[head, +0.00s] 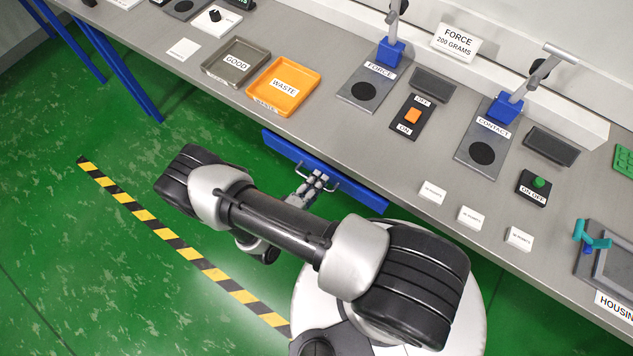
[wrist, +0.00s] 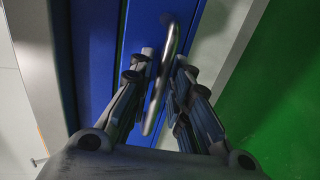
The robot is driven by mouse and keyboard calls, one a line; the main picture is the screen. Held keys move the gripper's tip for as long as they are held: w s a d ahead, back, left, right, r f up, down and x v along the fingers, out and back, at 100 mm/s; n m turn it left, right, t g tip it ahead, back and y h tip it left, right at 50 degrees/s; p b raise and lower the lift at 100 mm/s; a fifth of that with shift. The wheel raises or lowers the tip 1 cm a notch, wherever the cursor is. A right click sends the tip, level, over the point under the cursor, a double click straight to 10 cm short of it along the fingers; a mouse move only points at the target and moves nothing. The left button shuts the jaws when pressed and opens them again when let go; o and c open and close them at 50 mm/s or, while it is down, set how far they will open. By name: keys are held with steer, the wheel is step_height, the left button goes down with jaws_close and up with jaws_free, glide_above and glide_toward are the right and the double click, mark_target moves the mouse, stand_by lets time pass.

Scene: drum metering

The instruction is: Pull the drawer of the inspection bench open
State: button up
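The inspection bench (head: 220,100) has a blue drawer front (head: 358,194) below its front edge; no drawer interior shows. The drawer's metal bar handle (wrist: 171,38) stands out from the blue front, which also shows in the wrist view (wrist: 133,35). My gripper (head: 314,183) is at the handle in the head view, partly hidden by my arm. In the wrist view my gripper (wrist: 161,68) has its two fingers on either side of the handle. The fingers are apart, with small gaps beside the bar; I cannot tell whether either finger touches it.
The bench top holds a grey GOOD tray (head: 212,73), an orange WASTE tray (head: 304,102), the FORCE stand (head: 358,92) and the CONTACT stand (head: 483,152). The green floor (head: 110,240) left of my arm is clear, crossed by a yellow-black stripe (head: 150,220).

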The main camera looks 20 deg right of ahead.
jaws_close()
stand_by(0.6)
